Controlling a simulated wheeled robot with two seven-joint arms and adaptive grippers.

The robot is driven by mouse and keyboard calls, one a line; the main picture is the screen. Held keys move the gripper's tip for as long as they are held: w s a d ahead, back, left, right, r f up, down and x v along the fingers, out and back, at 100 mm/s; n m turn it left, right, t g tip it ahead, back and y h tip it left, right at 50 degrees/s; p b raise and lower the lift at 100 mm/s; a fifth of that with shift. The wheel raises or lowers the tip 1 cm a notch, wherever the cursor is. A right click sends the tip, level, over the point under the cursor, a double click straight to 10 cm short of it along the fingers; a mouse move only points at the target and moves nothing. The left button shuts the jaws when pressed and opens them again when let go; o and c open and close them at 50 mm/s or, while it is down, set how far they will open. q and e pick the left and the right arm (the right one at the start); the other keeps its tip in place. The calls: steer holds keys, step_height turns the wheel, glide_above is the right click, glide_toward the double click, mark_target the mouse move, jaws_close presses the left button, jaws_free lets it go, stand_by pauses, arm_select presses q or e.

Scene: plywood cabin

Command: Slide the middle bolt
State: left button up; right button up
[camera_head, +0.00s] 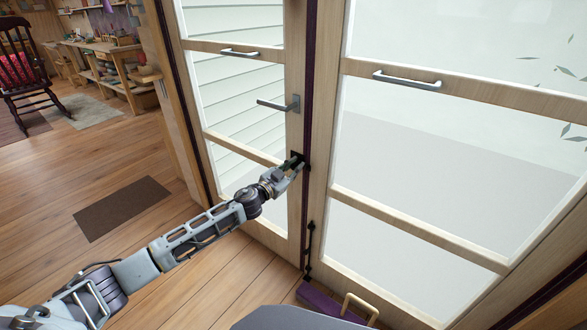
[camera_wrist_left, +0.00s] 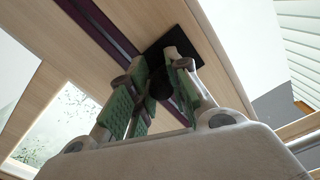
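The middle bolt's dark plate (camera_head: 299,157) sits on the edge of the left glazed door, below the lever handle. In the left wrist view the black plate (camera_wrist_left: 181,43) lies just beyond my fingertips. A round black knob (camera_wrist_left: 161,86) shows between the green finger pads. My left gripper (camera_head: 296,167) is right at the bolt, and its fingers (camera_wrist_left: 160,78) stand on either side of the knob. I cannot tell whether the pads press on it. The gripper hides part of the bolt in the head view. My right gripper is not in view.
A lower black bolt (camera_head: 309,246) runs near the door's foot. A lever handle (camera_head: 280,104) and bar handles (camera_head: 407,80) project from the doors. A purple object (camera_head: 325,301) with a wooden handle is on the floor close by. A brown mat (camera_head: 121,207) lies left on open floor.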

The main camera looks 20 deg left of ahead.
arm_select(q)
jaws_close()
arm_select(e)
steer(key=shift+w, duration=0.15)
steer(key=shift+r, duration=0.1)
arm_select(q)
steer(key=a, duration=0.2)
steer(key=w+a, duration=0.1)
steer(key=shift+w+a, duration=0.15)
steer(key=shift+a, duration=0.2)
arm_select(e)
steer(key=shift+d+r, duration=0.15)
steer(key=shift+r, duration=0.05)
arm_select(q)
steer(key=o, duration=0.7)
jaws_free()
steer(key=shift+a, duration=0.1)
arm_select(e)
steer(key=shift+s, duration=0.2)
